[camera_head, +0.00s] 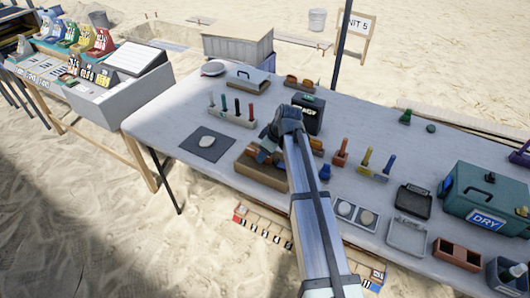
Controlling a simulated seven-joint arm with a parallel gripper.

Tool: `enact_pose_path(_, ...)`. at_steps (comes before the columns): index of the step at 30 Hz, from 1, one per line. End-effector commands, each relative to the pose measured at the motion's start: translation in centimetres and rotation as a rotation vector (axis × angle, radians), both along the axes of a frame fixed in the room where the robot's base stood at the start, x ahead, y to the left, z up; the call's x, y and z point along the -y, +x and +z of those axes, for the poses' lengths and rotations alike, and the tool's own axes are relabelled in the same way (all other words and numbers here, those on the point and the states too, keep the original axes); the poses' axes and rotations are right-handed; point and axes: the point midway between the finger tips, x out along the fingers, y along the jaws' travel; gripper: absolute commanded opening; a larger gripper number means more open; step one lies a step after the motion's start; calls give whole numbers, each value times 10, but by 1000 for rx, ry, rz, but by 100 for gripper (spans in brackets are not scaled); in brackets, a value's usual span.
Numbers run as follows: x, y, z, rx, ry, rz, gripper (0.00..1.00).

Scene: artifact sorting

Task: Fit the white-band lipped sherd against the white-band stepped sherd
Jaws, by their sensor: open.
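My gripper (268,146) is over the left part of a brown wooden tray (262,177) near the front of the grey table. It is open, with its fingers pointing down. Small pieces show in and around the tray beneath it, partly hidden by the gripper and my arm. I cannot tell which of them is the white-band lipped sherd or the white-band stepped sherd; no white band can be made out at this size.
A rack of coloured-handled tools (232,116) stands behind the mat. A dark box (309,113) stands behind my gripper. Brushes, a blue jar (325,172) and a two-disc tray (355,214) lie to the right. A green DRY case (484,199) is far right. The table's left corner is clear.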

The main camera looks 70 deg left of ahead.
Motion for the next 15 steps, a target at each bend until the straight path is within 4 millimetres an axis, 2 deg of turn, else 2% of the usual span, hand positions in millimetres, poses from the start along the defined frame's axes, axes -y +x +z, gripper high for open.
enact_pose_path(5, 3, 3, 12, 0, 1, 0, 44)
enact_pose_path(8, 8, 7, 25, 1, 2, -1, 44)
enact_pose_path(15, 20, 20, 69, 0, 3, -1, 44)
